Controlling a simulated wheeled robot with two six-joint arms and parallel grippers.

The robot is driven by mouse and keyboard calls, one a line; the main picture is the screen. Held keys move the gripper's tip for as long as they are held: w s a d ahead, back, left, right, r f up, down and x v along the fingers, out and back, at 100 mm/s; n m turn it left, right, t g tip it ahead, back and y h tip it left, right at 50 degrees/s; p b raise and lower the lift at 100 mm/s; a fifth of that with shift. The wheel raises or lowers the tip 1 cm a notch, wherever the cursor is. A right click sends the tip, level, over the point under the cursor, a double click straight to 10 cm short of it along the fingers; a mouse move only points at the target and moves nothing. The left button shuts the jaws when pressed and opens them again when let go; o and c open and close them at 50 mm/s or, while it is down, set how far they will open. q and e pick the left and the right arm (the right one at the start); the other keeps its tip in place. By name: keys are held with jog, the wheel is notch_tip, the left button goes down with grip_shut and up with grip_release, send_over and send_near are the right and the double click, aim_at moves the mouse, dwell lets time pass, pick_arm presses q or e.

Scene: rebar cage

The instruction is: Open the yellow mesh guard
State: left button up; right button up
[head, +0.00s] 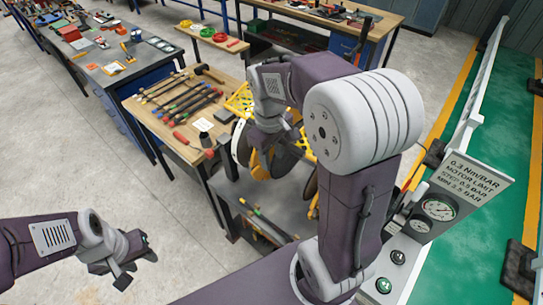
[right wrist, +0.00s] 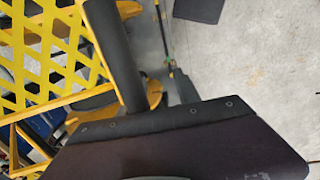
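The yellow mesh guard (head: 239,101) is in the head view, largely hidden behind my right arm. Its diamond mesh fills the left of the right wrist view (right wrist: 45,50), beside a thick dark bar (right wrist: 112,55). My right gripper (head: 266,142) is at the guard in the head view, over dark round machine parts. Its fingertips are hard to make out, and whether it touches the guard is unclear. A dark plate of my own arm covers the bottom of the right wrist view. My left gripper (head: 136,264) is open and empty, low at the left, well away from the guard.
A wooden bench (head: 178,112) with hand tools stands left of the guard. A gauge panel (head: 440,208) and buttons are at the right. A dark lower shelf (head: 275,205) lies beneath the guard. Grey floor around my left gripper is clear.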

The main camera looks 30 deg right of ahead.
notch_tip(320, 180, up, 9)
jog(key=w+d+p, duration=0.1)
jog(key=d+p, duration=0.1)
jog(key=p, duration=0.6)
jog(key=shift+d+f, duration=0.2)
jog(key=shift+d, duration=0.05)
jog(key=shift+a+r, duration=0.1)
jog(key=shift+o, duration=0.2)
